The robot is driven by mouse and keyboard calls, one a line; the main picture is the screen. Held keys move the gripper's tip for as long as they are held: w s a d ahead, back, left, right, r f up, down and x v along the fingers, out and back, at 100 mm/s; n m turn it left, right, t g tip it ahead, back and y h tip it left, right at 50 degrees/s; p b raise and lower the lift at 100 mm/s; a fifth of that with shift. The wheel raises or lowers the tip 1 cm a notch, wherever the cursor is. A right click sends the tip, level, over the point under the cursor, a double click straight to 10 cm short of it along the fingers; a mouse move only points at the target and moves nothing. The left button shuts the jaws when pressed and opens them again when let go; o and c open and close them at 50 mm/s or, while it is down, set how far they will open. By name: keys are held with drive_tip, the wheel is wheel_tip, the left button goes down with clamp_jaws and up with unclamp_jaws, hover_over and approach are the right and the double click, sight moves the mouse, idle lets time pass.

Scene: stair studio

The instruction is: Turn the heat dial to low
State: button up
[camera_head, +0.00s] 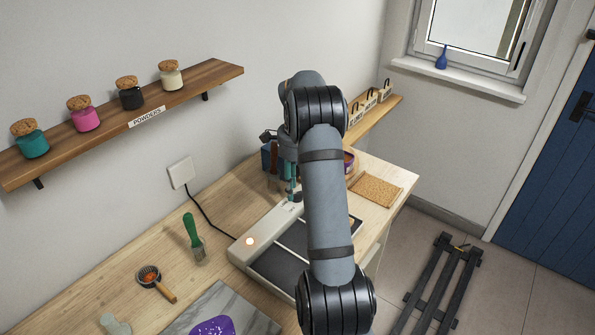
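A cream heating unit (253,236) with dark plates (276,268) sits on the wooden bench, with a small orange light glowing at its near left end. My gripper (293,197) points down at the far end of this unit, beside some small dark markings on its top. My arm crosses in front of the unit and hides part of it. The heat dial cannot be made out; the gripper or arm may hide it. The gap between my fingertips is too small and covered to judge.
On the wooden bench (222,220) are a green-handled brush (193,236), a small strainer (150,277), a grey marble slab (255,322) with a purple piece (212,327), and a cork mat (376,189). A shelf (205,80) holds several jars. A black cable runs to the wall plate (181,172).

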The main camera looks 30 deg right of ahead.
wheel_tip(320, 180, up, 11)
drive_tip(key=shift+f, duration=0.15)
drive_tip(key=shift+f, duration=0.1)
idle(0.4)
wheel_tip(320, 180, down, 12)
idle(0.5)
idle(0.3)
